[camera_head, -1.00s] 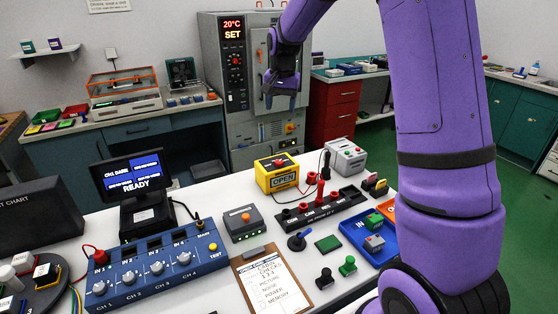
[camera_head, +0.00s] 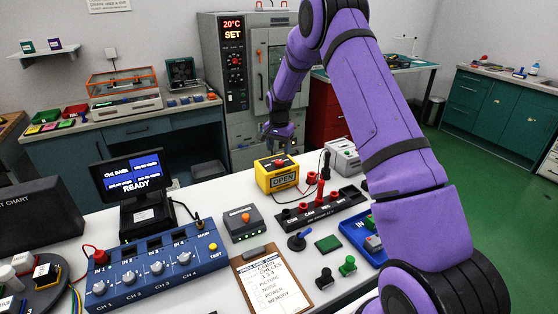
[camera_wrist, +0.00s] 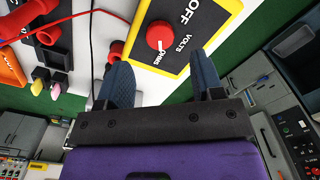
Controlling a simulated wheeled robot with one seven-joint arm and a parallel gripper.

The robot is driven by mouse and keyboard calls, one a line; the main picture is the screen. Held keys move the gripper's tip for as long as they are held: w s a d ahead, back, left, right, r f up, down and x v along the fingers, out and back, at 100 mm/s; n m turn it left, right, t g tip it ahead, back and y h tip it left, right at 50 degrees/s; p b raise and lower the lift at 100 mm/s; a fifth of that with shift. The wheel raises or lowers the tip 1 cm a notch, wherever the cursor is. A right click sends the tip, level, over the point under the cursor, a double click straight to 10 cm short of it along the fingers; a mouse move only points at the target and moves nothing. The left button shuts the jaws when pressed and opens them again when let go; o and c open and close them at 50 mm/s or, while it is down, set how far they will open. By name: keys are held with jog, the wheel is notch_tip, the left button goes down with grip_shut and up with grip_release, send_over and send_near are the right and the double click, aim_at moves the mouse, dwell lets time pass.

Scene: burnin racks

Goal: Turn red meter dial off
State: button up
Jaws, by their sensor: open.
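The yellow meter (camera_head: 290,180) stands on the white bench, its front display reading "OPEN". Its red dial (camera_head: 279,162) is on top. In the wrist view, the dial (camera_wrist: 159,35) is a round red knob on a black face (camera_wrist: 205,12) with "OFF", "VOLTS" and "OHMS" labels. Its white pointer mark points toward "OHMS", away from "OFF". My gripper (camera_head: 279,134) is above the meter and apart from it. In the wrist view, my gripper (camera_wrist: 162,82) has two blue-grey fingers spread apart with nothing between them; the dial lies beyond the gap.
A black socket strip with red plugs (camera_head: 318,205) and cables stands right of the meter. A grey box (camera_head: 345,157) is behind it. A dark box with an orange button (camera_head: 243,224) and a blue channel panel (camera_head: 155,275) lie nearer.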

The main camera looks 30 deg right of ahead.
aim_at(279, 161)
jog(key=shift+f, duration=2.75)
jog(key=c, duration=0.9)
